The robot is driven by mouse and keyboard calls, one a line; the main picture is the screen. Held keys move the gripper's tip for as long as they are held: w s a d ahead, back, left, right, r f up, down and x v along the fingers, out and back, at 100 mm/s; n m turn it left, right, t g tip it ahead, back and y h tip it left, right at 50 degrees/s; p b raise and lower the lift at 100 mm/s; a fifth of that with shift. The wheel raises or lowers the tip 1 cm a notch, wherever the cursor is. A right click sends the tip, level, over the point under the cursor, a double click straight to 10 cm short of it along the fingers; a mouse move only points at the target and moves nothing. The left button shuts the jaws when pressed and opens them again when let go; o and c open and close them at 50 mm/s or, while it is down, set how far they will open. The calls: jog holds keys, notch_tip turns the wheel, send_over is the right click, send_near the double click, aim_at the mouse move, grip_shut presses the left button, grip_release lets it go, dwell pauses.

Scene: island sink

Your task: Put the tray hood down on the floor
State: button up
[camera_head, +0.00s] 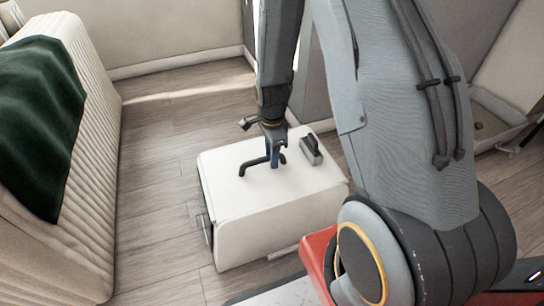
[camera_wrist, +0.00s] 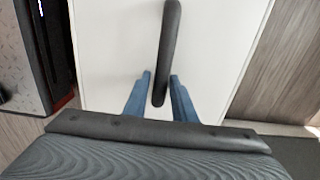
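The tray hood (camera_head: 235,195) appears as a white box with a black bar handle (camera_head: 252,165) on its top. It stands low on the wooden floor; its underside is hidden, so I cannot tell exactly how it rests. My gripper (camera_head: 275,160) points down at the handle. In the wrist view, the blue fingers of my gripper (camera_wrist: 160,82) stand apart, one on each side of the black handle (camera_wrist: 168,45), with a gap showing beside it. The white top of the hood (camera_wrist: 110,50) lies behind them.
A small dark block (camera_head: 311,150) sits on the hood's top. A ribbed cream piece with a dark green cloth (camera_head: 40,120) stands at the left. Bare wooden floor (camera_head: 155,190) lies between it and the hood. A wall and a corner (camera_head: 180,65) close off the back.

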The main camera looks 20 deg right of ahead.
jog(key=shift+o, duration=0.8)
notch_tip(320, 180, up, 12)
jog(key=p, duration=0.4)
jog(key=shift+p, duration=0.35)
jog(key=s+a+r+n, duration=0.4)
jog(key=a+r+n, duration=0.15)
jog(key=a, duration=0.25)
jog(key=s+a+r+n, duration=0.4)
jog(key=s+a+n, duration=0.1)
jog(key=a+n, duration=0.15)
jog(key=s+a+r+n, duration=0.3)
jog(key=s+n, duration=0.3)
jog(key=s, duration=0.2)
jog(key=s+a+r+n, duration=0.3)
jog(key=s+a+n, duration=0.3)
jog(key=s+n, duration=0.1)
jog(key=shift+s+r+y, duration=0.15)
jog(key=shift+s+y, duration=0.25)
jog(key=shift+s, duration=0.1)
